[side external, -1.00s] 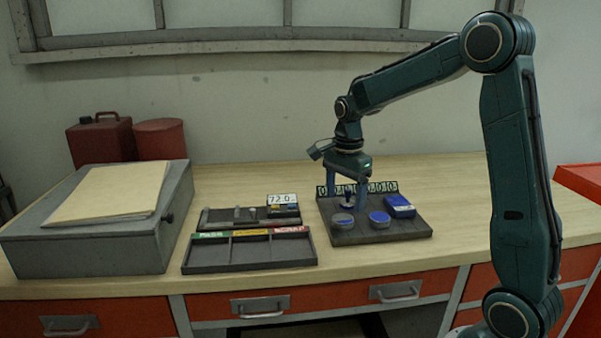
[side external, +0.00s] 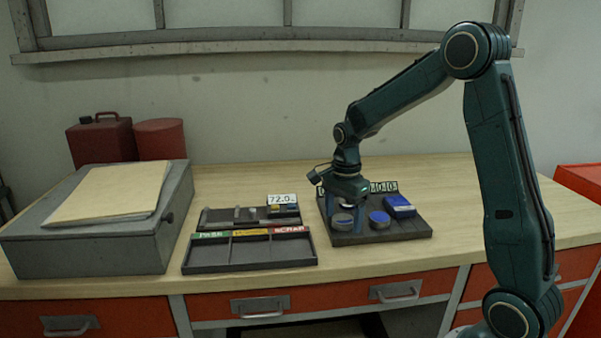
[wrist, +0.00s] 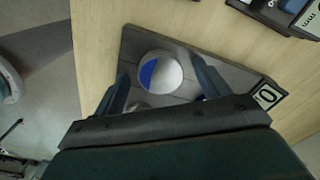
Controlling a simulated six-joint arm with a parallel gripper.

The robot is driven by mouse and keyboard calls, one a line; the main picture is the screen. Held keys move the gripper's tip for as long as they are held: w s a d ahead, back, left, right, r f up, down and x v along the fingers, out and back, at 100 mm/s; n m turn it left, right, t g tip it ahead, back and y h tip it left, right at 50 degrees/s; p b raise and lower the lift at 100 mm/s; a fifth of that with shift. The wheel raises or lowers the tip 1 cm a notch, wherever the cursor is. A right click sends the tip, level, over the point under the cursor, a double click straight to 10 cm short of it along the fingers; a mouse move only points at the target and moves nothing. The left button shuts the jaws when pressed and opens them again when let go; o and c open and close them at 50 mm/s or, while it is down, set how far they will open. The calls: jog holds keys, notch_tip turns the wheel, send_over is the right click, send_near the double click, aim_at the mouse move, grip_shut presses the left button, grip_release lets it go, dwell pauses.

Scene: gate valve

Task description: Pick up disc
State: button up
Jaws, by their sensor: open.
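A round disc (wrist: 160,72), silver-white on top with a blue segment, lies on the dark board in the wrist view. It shows in the side view as the left round piece (side external: 342,219) near the board's front. My gripper (wrist: 158,80) is open, with one finger on each side of the disc in the wrist view. In the side view my gripper (side external: 344,219) is low over the board's left part, a finger just right of the disc. I cannot tell whether the fingers touch the disc. A second blue-topped round piece (side external: 380,218) sits to the right.
The dark board (side external: 405,231) also bears a blue block (side external: 399,205) and number tags (side external: 384,187) along its back. A three-compartment tray (side external: 250,264) with coloured labels lies left, with a gauge display (side external: 282,199) behind it. Bare bench lies between tray and board.

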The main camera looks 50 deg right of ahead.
aim_at(343, 219)
jog(key=shift+c, duration=0.2)
jog(key=c, duration=1.3)
jog(key=shift+r, duration=0.25)
notch_tip(343, 219, up, 20)
jog(key=shift+f, duration=0.15)
